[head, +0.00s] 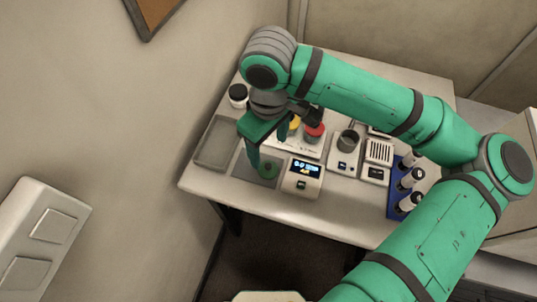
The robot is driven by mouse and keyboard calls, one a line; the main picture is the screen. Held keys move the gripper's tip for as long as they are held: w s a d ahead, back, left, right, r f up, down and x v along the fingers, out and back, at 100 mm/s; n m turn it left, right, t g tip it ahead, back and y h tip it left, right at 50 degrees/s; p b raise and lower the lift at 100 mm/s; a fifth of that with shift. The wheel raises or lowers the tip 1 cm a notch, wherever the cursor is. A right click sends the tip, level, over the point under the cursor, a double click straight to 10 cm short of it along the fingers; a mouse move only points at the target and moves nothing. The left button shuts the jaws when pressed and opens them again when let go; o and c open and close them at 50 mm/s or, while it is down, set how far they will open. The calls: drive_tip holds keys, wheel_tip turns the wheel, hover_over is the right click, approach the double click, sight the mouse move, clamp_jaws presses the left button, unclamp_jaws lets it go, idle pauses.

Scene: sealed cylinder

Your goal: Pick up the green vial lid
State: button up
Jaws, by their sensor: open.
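A small round green piece, which looks like the green vial lid (268,171), lies on a dark grey mat (243,171) near the table's front left. My gripper (268,150) is open, with its green fingers pointing down just above and behind the lid. One finger ends close to the lid's left side; whether it touches cannot be told. The other finger is farther back and right, partly lost against the items behind it.
A device with a lit display (303,172) stands close right of the lid. Red (314,131) and yellow (295,122) tops stand behind. A grey tray (215,146) lies left, a black-capped jar (238,93) behind it. A blue rack (396,204) holds several vials at right.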

sight(268, 166)
drive_tip(key=shift+w+a+f, duration=0.1)
drive_tip(key=shift+f, duration=5.05)
drive_tip(key=c, duration=1.1)
